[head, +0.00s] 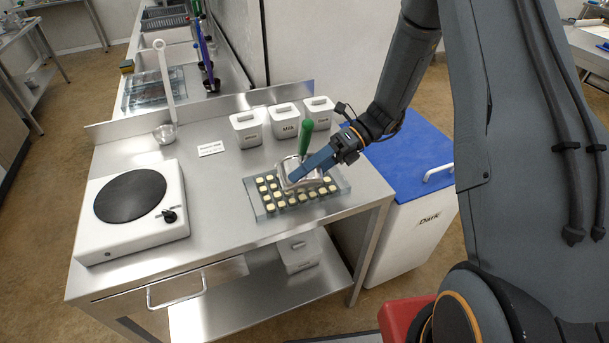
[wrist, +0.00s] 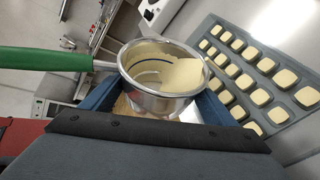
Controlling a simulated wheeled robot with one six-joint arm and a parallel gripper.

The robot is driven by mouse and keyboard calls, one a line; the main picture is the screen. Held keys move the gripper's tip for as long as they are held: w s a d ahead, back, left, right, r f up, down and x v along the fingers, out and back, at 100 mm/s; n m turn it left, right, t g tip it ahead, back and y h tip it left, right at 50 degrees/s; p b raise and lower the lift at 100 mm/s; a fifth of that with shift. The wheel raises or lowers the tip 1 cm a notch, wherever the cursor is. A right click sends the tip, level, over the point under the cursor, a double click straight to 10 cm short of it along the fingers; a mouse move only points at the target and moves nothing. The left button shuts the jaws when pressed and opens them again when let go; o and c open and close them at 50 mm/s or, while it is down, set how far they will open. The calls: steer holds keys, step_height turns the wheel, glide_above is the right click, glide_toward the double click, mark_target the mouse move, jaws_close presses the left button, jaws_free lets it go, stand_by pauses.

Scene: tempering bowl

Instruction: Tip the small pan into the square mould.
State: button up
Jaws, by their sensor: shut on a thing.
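The small pan (head: 291,168) is a shiny metal pan with a green handle (head: 306,135). It is held over the square mould (head: 262,213), strongly tilted, with its handle pointing up. My gripper (head: 298,174) is shut on the pan, its blue fingers at the pan's sides. In the wrist view the pan (wrist: 143,72) shows pale cream stuff inside, lying toward one side of the rim. The mould (wrist: 236,75) is a grey-blue tray, and its visible cavities look filled with pale cream. My gripper and the pan hide part of the mould in the head view.
A white hotplate (head: 90,225) with a dark disc stands at the left. Several white lidded tubs (head: 284,124) line the back edge. A blue-lidded bin (head: 405,160) stands right of the table. The middle of the table is clear.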

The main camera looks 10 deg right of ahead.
stand_by(0.4)
steer(key=shift+w+m+g, duration=0.35)
steer(key=shift+m+g, duration=0.25)
steer(key=shift+m, duration=0.1)
steer(key=shift+r, duration=0.1)
steer(key=shift+a, duration=0.1)
stand_by(0.9)
steer(key=shift+w+m+g+b, duration=0.4)
steer(key=shift+m+g+b, duration=0.1)
steer(key=shift+m+g, duration=0.25)
stand_by(1.1)
